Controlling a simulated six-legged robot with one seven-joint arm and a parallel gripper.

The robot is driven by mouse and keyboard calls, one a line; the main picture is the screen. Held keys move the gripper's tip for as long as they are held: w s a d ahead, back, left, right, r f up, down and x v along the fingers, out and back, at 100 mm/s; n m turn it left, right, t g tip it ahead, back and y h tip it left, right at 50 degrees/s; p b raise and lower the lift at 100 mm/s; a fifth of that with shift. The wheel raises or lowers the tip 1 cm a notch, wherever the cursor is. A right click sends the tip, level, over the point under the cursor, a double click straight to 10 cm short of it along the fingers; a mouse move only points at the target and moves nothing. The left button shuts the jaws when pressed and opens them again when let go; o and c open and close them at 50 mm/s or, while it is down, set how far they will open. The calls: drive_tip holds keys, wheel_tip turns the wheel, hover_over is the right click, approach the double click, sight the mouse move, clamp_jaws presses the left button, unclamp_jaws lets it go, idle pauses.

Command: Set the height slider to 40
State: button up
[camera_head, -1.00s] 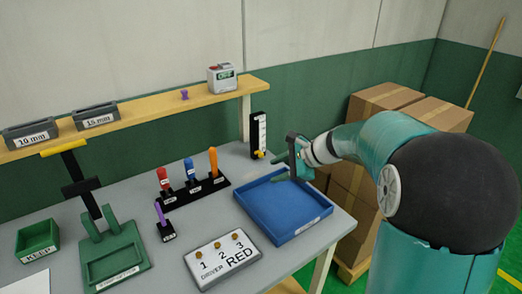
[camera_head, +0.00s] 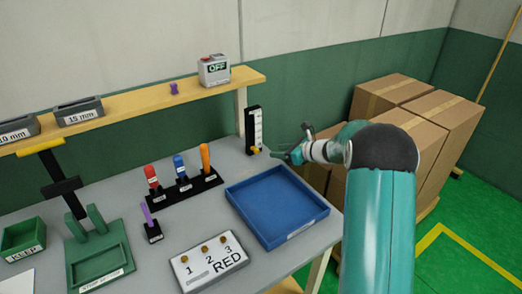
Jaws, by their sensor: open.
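The height slider (camera_head: 254,131) is an upright black post with a white scale plate, at the back right of the grey bench. Its yellow knob (camera_head: 254,150) sits near the bottom of the scale. The scale's numbers are too small to read. My gripper (camera_head: 284,156) is open, just right of the knob at about the same height, with its fingers pointing left toward it. I cannot tell whether a fingertip touches the knob. Nothing is held in the jaws.
A blue tray (camera_head: 233,200) lies on the bench in front of the slider. A black rack (camera_head: 172,195) with red, blue and orange-handled drivers stands to the left. A wooden shelf (camera_head: 140,104) runs behind. Cardboard boxes (camera_head: 432,125) stand to the right.

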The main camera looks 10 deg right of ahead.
sight(258, 150)
drive_tip(key=x, duration=0.8)
drive_tip(key=shift+s+a+r, duration=0.1)
drive_tip(key=shift+s+a, duration=0.05)
drive_tip(key=shift+a, duration=0.25)
drive_tip(key=shift+w+a+f, duration=0.1)
drive_tip(key=shift+w+f, duration=0.15)
drive_tip(key=shift+w, duration=0.25)
drive_tip(key=shift+s+r, duration=0.15)
drive_tip(key=shift+s, duration=0.05)
drive_tip(key=shift+w, duration=0.15)
drive_tip(key=shift+c, duration=1.2)
clamp_jaws()
